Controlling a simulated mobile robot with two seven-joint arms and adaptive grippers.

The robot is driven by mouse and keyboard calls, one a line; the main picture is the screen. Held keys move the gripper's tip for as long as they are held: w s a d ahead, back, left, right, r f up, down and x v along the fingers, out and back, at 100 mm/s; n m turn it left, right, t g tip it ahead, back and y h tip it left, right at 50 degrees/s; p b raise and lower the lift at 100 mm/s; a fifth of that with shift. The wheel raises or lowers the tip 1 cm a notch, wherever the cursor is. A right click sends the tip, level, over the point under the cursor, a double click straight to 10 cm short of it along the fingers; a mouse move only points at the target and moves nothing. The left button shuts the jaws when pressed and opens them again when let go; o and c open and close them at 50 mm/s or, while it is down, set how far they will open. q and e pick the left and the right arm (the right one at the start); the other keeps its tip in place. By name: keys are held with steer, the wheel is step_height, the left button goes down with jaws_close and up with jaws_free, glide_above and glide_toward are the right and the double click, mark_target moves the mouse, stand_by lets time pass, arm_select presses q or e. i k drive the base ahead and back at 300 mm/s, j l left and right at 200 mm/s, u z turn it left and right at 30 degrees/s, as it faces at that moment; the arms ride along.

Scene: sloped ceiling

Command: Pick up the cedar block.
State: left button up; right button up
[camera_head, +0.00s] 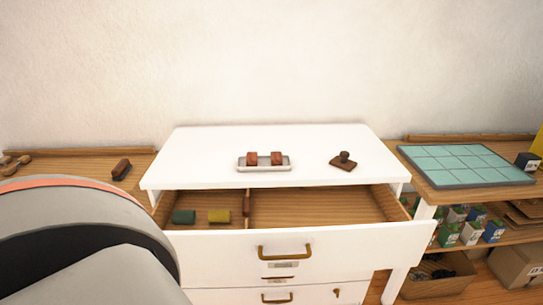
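No block can be told for certain as the cedar block. Two small reddish-brown blocks, the left one (252,159) and the right one (277,158), sit side by side in a pale tray (265,169) on the white cabinet top (210,150). A dark green block (184,216) and a yellow-olive block (219,216) lie in the drawer's left compartment. Neither gripper is in view; a large grey part of my own arm fills the lower left.
A brown stamp-like object (343,161) with a knob stands on the cabinet's right side. A brown-topped brush-like item (121,169) lies on the left wooden bench. A teal tiled mat (466,164) covers the right bench, above a shelf of small cartons. The drawer's right compartment looks empty.

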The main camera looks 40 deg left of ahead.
mark_target(252, 161)
steer(key=u, duration=1.6)
